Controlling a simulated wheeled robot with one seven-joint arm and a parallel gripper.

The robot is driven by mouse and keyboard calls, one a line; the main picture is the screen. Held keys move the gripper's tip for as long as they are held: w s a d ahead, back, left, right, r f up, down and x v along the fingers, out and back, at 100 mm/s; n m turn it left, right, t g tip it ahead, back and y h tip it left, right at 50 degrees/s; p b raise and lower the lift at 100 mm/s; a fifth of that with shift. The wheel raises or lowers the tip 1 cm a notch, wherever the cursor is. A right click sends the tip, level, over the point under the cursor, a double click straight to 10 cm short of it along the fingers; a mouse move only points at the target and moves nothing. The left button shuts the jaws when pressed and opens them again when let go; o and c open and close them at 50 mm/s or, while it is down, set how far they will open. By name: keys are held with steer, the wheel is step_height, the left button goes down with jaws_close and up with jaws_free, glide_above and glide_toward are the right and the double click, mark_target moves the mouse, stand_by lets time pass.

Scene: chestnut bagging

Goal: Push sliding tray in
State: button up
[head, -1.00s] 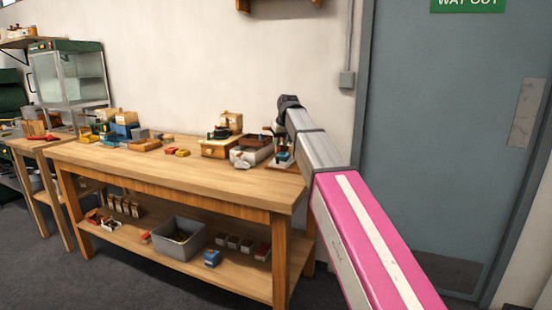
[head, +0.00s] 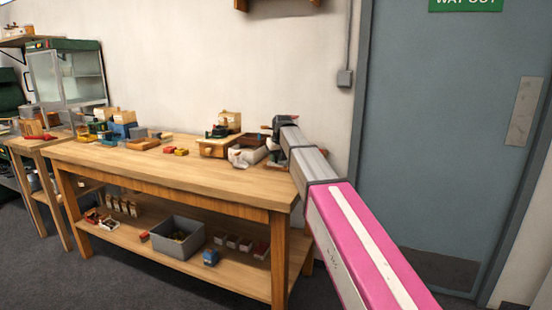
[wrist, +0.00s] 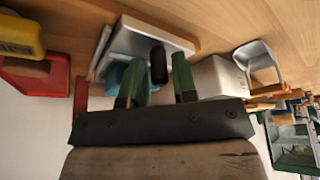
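In the wrist view, my gripper (wrist: 158,85) shows two green fingers standing apart on a dark bolted plate. A short black rounded peg or knob (wrist: 158,64) stands in the gap between them, with space on both sides. Just beyond is a pale grey, flat tray-like piece (wrist: 150,40) over a teal part, which I take for the sliding tray; how far out it sits I cannot tell. In the head view, my gripper (head: 277,127) is at the bench's far right end by the wall. The fingertips are unclear there, and my arm hides the tray.
The wooden bench (head: 160,172) carries a wooden box (head: 213,148), a pale bag-like item (head: 240,157) and small coloured items. A red container (wrist: 35,78) and a pale box (wrist: 218,76) flank the tray. The bench's front is mostly clear. A grey bin (head: 177,240) stands below.

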jaws_close()
steer(key=w, duration=0.2)
steer(key=w+d, duration=0.1)
steer(key=w, duration=0.1)
steer(key=w+d, duration=0.1)
steer(key=w, duration=0.1)
steer(key=shift+w+d, duration=0.2)
steer(key=shift+w, duration=0.1)
steer(key=shift+o, duration=0.6)
jaws_free()
steer(key=shift+s+r, duration=0.1)
steer(key=v, duration=1)
steer(key=shift+r, duration=0.25)
